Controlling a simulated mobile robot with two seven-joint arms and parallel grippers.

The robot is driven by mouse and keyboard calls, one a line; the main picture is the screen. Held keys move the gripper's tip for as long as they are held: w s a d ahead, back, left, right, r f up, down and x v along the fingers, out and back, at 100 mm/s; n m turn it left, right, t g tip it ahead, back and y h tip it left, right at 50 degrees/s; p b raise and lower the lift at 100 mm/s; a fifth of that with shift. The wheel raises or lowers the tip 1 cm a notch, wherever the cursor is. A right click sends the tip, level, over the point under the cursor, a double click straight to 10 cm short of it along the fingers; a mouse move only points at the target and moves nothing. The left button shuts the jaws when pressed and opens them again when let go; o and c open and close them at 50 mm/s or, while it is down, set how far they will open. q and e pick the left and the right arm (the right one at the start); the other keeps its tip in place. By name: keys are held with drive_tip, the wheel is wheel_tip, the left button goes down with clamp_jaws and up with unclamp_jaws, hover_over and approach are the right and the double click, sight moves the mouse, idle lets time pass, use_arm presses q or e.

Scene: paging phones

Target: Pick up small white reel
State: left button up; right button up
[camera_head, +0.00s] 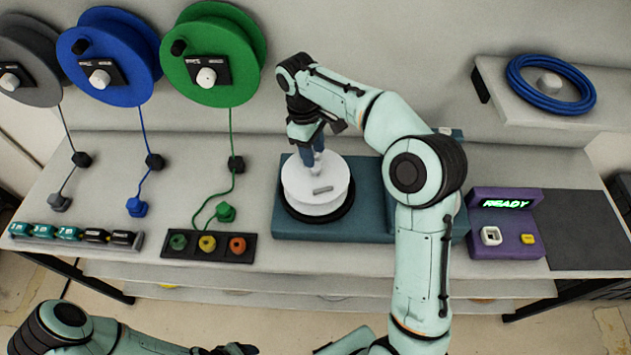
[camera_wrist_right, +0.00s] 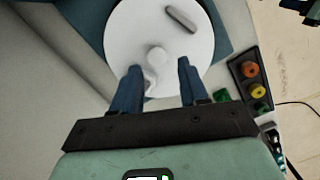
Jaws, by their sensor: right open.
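The small white reel (camera_head: 318,194) lies flat on a black ring on a teal base in the middle of the bench. It has a white centre knob and a grey bar on its top face. It also fills the upper middle of the right wrist view (camera_wrist_right: 150,22). My right gripper (camera_head: 314,160) points down over the reel's far part. In the right wrist view its blue fingers (camera_wrist_right: 159,74) are apart, with the knob between or just beyond their tips; contact is not clear. My left arm shows at the bottom left, its gripper mostly cut off.
Grey, blue (camera_head: 105,55) and green (camera_head: 218,55) spools hang on the wall, with cords down to the bench. A tray of coloured knobs (camera_head: 210,258) is left of the teal base (camera_head: 290,232). A purple READY box (camera_head: 510,242) stands right. A blue cable coil (camera_head: 520,92) lies on a shelf.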

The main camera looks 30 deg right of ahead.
sight(316, 177)
drive_tip(key=shift+w+f, duration=0.15)
drive_tip(key=shift+f, duration=0.45)
drive_tip(key=f, duration=0.3)
drive_tip(key=f+b, duration=0.1)
drive_tip(key=shift+d+f, duration=0.25)
drive_tip(key=shift+f, duration=0.15)
clamp_jaws()
